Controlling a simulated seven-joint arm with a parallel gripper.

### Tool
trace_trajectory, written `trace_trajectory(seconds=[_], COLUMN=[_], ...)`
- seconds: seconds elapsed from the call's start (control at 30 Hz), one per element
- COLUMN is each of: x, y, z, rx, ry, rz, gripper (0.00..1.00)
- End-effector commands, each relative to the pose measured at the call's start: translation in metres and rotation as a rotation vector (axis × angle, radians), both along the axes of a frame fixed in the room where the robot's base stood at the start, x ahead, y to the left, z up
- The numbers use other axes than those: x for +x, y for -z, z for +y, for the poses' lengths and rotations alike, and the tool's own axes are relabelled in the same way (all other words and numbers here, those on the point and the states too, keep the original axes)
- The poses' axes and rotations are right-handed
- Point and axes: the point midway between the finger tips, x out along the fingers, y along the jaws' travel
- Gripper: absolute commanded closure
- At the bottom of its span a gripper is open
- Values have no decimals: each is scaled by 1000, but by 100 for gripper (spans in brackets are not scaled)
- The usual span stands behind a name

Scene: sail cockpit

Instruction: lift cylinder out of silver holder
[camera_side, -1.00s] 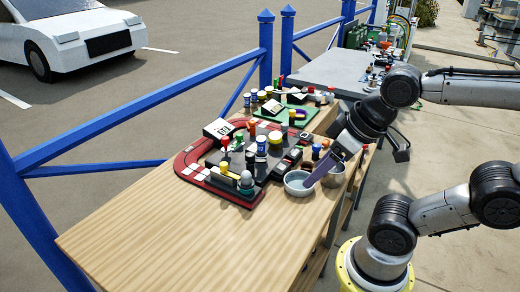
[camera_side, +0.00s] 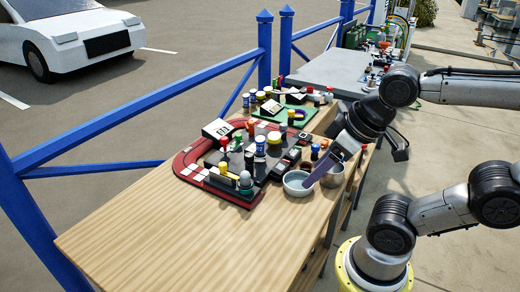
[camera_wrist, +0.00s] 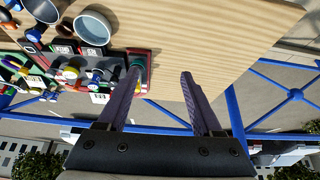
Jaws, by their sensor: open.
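My gripper (camera_wrist: 160,75) is open and empty, with its two purple fingers spread above the wooden table. In the side view its fingers (camera_side: 319,170) slant down just above and between two round vessels. A silver metal cup (camera_side: 333,175) stands at the right table edge, partly behind the fingers. It also shows at the top left of the wrist view (camera_wrist: 42,10). I cannot make out a cylinder inside it. I cannot tell which cylinder is the task's one.
A white bowl (camera_side: 297,184) sits beside the cup. A dark, red-edged board (camera_side: 190,174) holds several colored knobs and cylinders. A green board (camera_side: 300,116) with more parts lies behind it. The near-left tabletop (camera_side: 150,235) is clear. A blue railing (camera_side: 150,101) runs along the far side.

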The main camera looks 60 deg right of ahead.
Motion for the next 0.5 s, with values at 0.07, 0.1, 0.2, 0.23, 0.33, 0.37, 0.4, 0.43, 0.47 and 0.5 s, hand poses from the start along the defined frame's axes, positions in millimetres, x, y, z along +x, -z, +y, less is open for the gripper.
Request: trace_trajectory(seconds=[0.07,0.1,0.2,0.23,0.33,0.37,0.4,0.43,0.47,0.5], x=[-1,-2,-3,-2,6,10,15,20,24,31], y=[0,1,-4,-9,-28,-34,-42,-48,-54,-61], z=[0,0,0,0,0,-1,-1,-2,-3,-5], rx=[-27,-51,-137,-168,-279,-311,-354,-384,-415,-455], ry=[-51,-97,-261,-320,-528,-588,-667,-725,-785,-863], rz=[4,11,18,14,9,12,18,22,28,37], gripper=[33,33,33,33,33,33,33,33,33,33])
